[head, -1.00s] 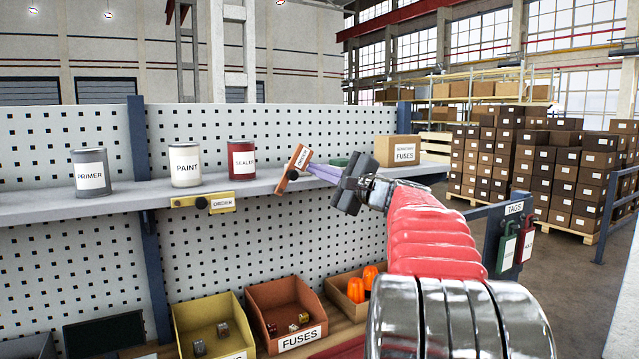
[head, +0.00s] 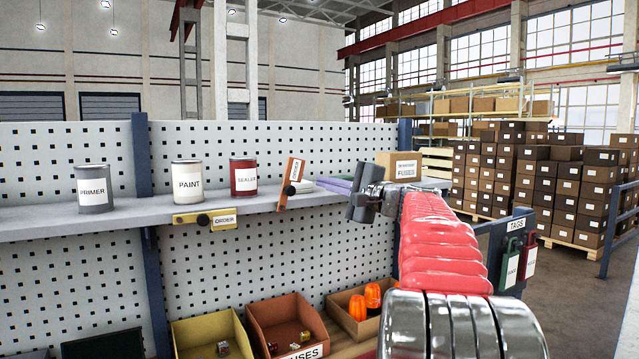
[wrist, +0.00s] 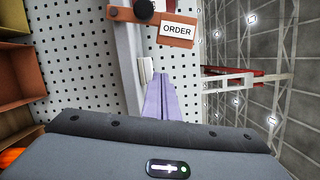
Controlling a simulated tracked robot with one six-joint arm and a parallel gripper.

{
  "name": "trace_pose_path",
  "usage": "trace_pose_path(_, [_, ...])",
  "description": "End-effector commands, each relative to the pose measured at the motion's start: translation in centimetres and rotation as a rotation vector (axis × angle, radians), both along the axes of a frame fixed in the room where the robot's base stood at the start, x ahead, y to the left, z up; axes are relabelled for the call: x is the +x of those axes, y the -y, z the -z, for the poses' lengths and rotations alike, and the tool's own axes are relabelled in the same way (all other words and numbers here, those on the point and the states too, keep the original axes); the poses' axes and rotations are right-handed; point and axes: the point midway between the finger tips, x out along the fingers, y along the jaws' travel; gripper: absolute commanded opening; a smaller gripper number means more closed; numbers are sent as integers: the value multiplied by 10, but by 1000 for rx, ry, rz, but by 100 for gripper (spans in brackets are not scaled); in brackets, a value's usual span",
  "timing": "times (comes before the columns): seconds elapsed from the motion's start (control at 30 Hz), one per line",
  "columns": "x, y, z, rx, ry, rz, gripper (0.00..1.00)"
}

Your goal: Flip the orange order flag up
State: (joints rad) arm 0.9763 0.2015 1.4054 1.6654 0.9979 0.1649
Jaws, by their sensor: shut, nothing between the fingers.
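The orange order flag (head: 290,181) is on the shelf's front edge in the head view. Its long plate stands nearly upright, leaning slightly right, with a dark knob partway along it. In the turned wrist view the flag (wrist: 177,30) is at the top, with its ORDER label and dark knob visible. My gripper (head: 318,183) is right of the flag, with its dark body over the shelf's right part. Its lilac fingers (wrist: 163,76) are shut together and empty. They point towards the flag, with a gap visible between them and it.
A yellow order flag (head: 205,219) lies level on the shelf edge to the left. Primer (head: 93,190), paint (head: 187,184) and sealer (head: 243,178) cans stand on the shelf. Open bins (head: 285,318) are below.

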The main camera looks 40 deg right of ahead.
Motion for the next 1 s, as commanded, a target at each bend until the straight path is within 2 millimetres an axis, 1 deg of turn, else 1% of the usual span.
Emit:
trace_pose_path(0.03, [-2, 4, 1, 0, 0, 1, 0])
trace_pose_path(0.27, [-30, 2, 2, -1, 0, -1, 0])
trace_pose_path(0.6, [-82, 3, 5, 0, 0, -2, 0])
trace_pose_path(0.7, [-92, 3, 7, 1, 0, -2, 0])
trace_pose_path(0.83, [-98, 2, 7, 0, 0, -4, 0])
trace_pose_path(1.0, [-98, 2, 7, 0, 0, -5, 0])
